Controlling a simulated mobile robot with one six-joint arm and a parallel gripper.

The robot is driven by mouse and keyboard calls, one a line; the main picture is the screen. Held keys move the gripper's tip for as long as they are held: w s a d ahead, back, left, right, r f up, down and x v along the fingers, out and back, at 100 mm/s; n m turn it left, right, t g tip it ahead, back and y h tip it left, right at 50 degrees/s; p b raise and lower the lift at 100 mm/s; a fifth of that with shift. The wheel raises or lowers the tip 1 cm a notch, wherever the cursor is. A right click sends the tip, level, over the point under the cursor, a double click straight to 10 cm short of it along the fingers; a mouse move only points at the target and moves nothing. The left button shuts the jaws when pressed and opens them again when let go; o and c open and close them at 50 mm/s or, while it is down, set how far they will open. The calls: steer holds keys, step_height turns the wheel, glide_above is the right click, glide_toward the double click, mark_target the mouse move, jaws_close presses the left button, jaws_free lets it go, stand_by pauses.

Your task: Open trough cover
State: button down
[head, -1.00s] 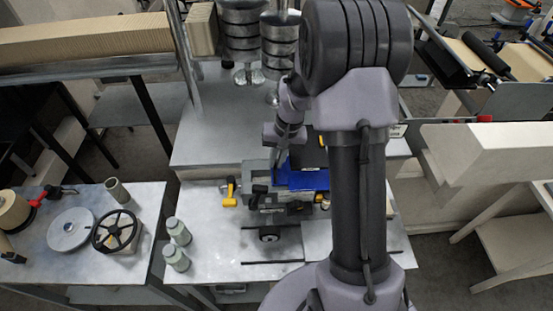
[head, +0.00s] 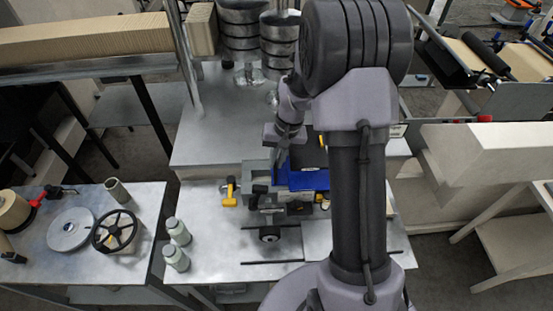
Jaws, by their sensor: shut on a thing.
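The machine on the middle bench has a blue part (head: 308,180), which looks like the trough cover. My own arm hides its right side. My gripper (head: 281,158) is small and partly hidden at the blue part's upper left edge. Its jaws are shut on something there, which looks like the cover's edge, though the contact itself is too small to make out. The cover's exact tilt and the trough under it cannot be seen clearly.
A yellow-handled tool (head: 230,191) lies left of the machine. Two pale green bottles (head: 177,232) stand at the bench's left edge. The left table holds a black handwheel (head: 115,231) and a grey disc (head: 71,229). Stacked metal cylinders (head: 243,35) stand behind.

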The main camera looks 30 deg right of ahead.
steer(key=w+a+b, duration=0.1)
steer(key=w+a, duration=0.3)
steer(key=a, duration=0.6)
steer(key=shift+w+a+b, duration=0.25)
steer(key=shift+b, duration=0.05)
steer(key=c, duration=1.8)
jaws_free()
steer(key=shift+o, duration=0.2)
steer(key=s+d+r+p, duration=0.1)
steer(key=d+r+p, duration=0.1)
steer(key=r, duration=1.5)
steer(key=shift+s+d, duration=0.2)
steer(key=shift+d, duration=0.4)
